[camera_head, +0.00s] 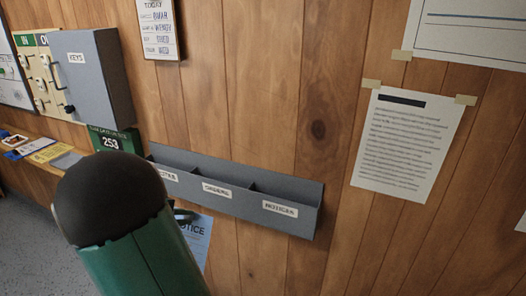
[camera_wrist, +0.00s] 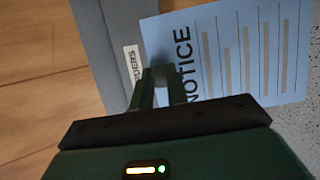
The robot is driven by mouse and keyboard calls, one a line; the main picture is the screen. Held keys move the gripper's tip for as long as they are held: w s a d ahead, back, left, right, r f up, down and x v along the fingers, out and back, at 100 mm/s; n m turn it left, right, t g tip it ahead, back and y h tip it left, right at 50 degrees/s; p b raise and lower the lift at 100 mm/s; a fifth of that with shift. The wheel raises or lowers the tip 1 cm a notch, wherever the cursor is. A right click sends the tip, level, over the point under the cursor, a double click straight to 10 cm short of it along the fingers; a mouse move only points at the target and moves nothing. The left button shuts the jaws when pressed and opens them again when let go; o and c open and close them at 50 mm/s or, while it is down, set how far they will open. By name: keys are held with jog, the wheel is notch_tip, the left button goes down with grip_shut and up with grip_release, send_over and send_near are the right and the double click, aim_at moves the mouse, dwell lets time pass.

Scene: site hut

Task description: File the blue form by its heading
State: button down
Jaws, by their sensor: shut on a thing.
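The blue form (camera_head: 197,236) hangs in my gripper (camera_head: 184,214), below the wall rack in the head view. In the wrist view the form (camera_wrist: 235,55) shows the heading NOTICE and several grey lines. My gripper's fingers (camera_wrist: 161,82) are shut on its edge by the heading. The grey rack (camera_head: 303,221) on the wood wall has three pockets. The right label (camera_head: 280,209) reads NOTICES, the middle one (camera_head: 217,190) seems to read ORDERS, and the left one is partly hidden by my arm. The rack (camera_wrist: 112,45) also shows in the wrist view, beside the form.
A grey key cabinet (camera_head: 92,75) and a green 253 sign (camera_head: 112,141) are left of the rack. A shelf (camera_head: 35,167) with papers is at the far left. Taped sheets (camera_head: 405,150) hang at the right. The wall below the rack's right end is bare.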

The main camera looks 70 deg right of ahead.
jog(key=s+d+r+m+g+h, duration=0.2)
jog(key=s+d+r+h, duration=0.1)
jog(key=s+r, duration=0.85)
jog(key=s+d+r+m+g+h, duration=0.15)
jog(key=s+d+r, duration=0.25)
jog(key=s+r, duration=0.75)
jog(key=d, duration=0.7)
jog(key=shift+s+d+f+h, duration=0.4)
jog(key=shift+s+f+h, duration=0.05)
jog(key=shift+d, duration=0.45)
jog(key=shift+f, duration=0.1)
jog(key=shift+f, duration=1.45)
jog(key=shift+f, duration=0.15)
